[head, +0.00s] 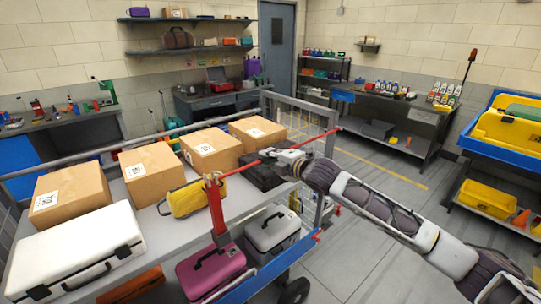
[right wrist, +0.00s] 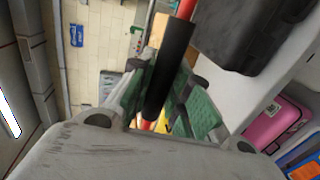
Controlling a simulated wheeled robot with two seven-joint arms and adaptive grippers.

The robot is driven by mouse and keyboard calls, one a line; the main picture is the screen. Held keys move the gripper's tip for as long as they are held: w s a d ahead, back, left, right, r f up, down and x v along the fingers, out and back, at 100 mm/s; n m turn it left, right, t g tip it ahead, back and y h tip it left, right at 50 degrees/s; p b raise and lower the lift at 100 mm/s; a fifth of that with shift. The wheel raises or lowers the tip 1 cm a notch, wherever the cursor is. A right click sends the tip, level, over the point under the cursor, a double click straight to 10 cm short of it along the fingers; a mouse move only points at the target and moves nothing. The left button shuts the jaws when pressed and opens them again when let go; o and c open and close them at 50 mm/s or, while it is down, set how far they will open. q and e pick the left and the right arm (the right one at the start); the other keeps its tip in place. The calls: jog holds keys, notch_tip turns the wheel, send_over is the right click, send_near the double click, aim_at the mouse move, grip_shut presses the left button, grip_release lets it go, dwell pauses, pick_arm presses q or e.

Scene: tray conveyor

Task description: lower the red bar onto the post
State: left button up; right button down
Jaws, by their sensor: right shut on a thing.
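The long thin red bar (head: 315,138) slants across the cart's near side, its far right end higher in the picture. Its near end meets the top of an upright red post (head: 215,208) on the cart's front edge; I cannot tell how they join. My right gripper (head: 284,157) is shut on the bar along its length. In the right wrist view, a black sleeve on the red bar (right wrist: 184,9) lies between the green-padded fingers (right wrist: 165,95). A grey upright (head: 321,205) with red parts stands below the bar's right half. My left gripper is not in view.
The cart carries cardboard boxes (head: 205,150), a white case (head: 75,255) and a yellow case (head: 187,199). A pink case (head: 210,272) and a grey case (head: 272,233) sit lower down. Blue shelving with yellow bins (head: 505,130) stands at right. The floor beyond the arm is clear.

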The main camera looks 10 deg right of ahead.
jog(key=c, duration=1.3)
grip_release()
jog(key=shift+s, duration=0.1)
jog(key=shift+v, duration=5.9)
jog(key=shift+m, duration=0.3)
